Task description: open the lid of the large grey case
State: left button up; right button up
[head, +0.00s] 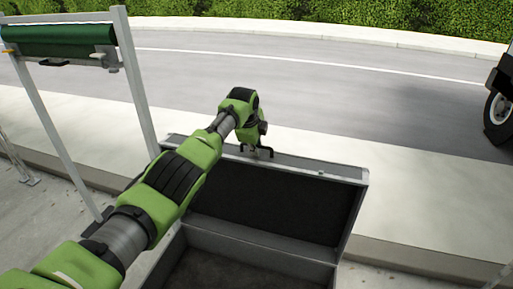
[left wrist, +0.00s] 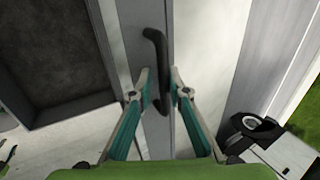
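The large grey case (head: 262,246) stands in front of me in the head view, with its dark inside showing at the bottom. Its lid (head: 280,200) is raised and its dark lining faces me. My left gripper (head: 258,152) is at the lid's top edge. My right gripper is not in view.
A metal frame with a green roll (head: 60,40) stands at the left. A pale kerb strip (head: 425,190) and a road (head: 300,70) lie behind the case. A vehicle wheel (head: 499,108) shows at the right edge. The pavement right of the case is clear.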

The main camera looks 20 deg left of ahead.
pick_arm(q)
jog(key=shift+s+r, duration=0.1)
jog(key=shift+r, duration=0.3)
jog(key=v, duration=1.1)
jog(key=shift+s+r, duration=0.1)
